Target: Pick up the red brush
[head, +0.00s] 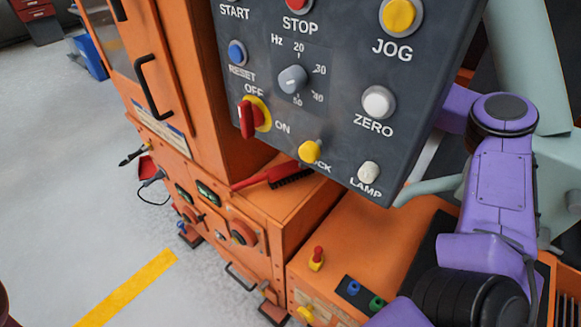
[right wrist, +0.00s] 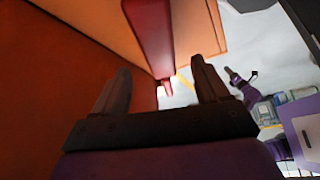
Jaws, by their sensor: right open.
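The red brush (head: 268,178) lies on the orange machine's ledge in the head view, behind the control panel's lower edge. Its handle points left and its dark bristles lie to the right, partly hidden by the panel. In the right wrist view a long dark red piece (right wrist: 149,38), apparently the brush, runs down from the top. My right gripper (right wrist: 162,75) is open and empty; the narrow end of the red piece shows between its fingers, with no clear contact. In the head view this gripper is hidden. I do not see my left gripper.
A grey control panel (head: 325,110) with knobs hangs in front of the ledge. An orange cabinet wall (head: 205,70) rises behind the brush. My purple right arm (head: 500,170) fills the right side. The grey floor (head: 60,190) at left is open, with a yellow line (head: 130,290).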

